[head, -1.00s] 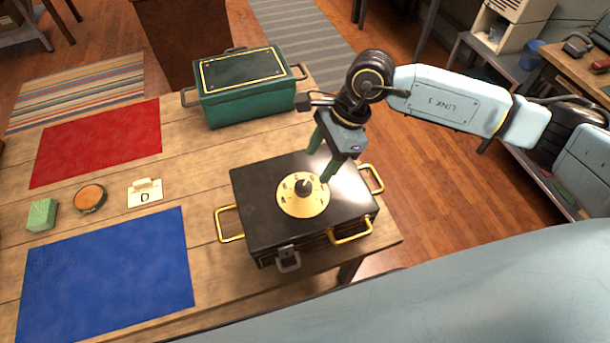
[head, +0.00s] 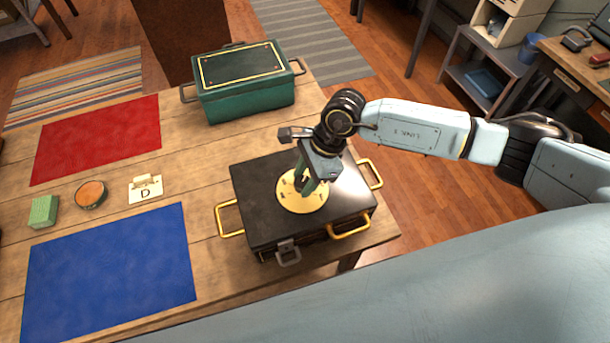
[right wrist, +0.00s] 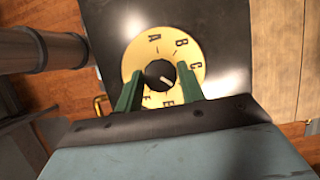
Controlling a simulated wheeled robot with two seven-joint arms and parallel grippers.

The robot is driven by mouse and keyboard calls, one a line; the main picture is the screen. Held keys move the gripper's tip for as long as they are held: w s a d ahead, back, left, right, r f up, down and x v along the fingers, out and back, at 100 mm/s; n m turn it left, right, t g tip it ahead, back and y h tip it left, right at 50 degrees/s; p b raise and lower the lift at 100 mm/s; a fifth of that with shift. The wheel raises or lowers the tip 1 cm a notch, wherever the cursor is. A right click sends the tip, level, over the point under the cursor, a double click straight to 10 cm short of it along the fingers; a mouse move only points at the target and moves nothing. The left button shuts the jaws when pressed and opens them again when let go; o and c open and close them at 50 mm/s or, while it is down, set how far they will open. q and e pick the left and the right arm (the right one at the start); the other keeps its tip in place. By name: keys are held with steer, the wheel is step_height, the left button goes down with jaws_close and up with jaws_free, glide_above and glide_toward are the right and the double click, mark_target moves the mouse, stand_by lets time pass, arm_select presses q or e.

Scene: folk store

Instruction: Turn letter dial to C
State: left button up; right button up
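A black case (head: 262,212) with gold handles lies on the wooden table. On its lid is a gold letter dial (head: 295,205), also in the right wrist view (right wrist: 200,48), with a black knob (right wrist: 158,72) at its centre. The letters A, B, C, E and F show around it; D is not visible. The knob's white mark points to the lower right, below C, towards the right finger. My right gripper (head: 308,185) is over the dial, its green fingers apart on either side of the knob. I cannot tell whether they touch it. My left gripper is out of view.
A green box (head: 248,102) stands behind the case. A card marked D (head: 145,190), a round orange-topped tin (head: 91,194) and a green block (head: 43,211) lie to the left, between a red cloth (head: 95,140) and a blue cloth (head: 110,270).

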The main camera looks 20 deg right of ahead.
steer(key=c, duration=0.5)
steer(key=shift+f+n+b, duration=0.1)
steer(key=shift+n+b, duration=0.2)
steer(key=shift+b, duration=0.3)
steer(key=n+g+b, duration=0.1)
steer(key=n+b, duration=0.2)
steer(key=b, duration=0.3)
steer(key=n+g+h+b, duration=0.1)
steer(key=n+b, duration=0.3)
steer(key=b, duration=0.1)
steer(key=shift+w+f+g+b, duration=0.1)
steer(key=shift+w+g+b, duration=0.1)
steer(key=shift+g+b, duration=0.15)
steer(key=shift+a+r+n+b, duration=0.1)
steer(key=shift+r+n+b, duration=0.1)
steer(key=shift+n+b, duration=0.65)
steer(key=shift+g, duration=0.25)
steer(key=o, duration=1)
steer(key=v, duration=1.3)
steer(key=shift+a+r, duration=0.1)
steer(key=shift+r, duration=0.15)
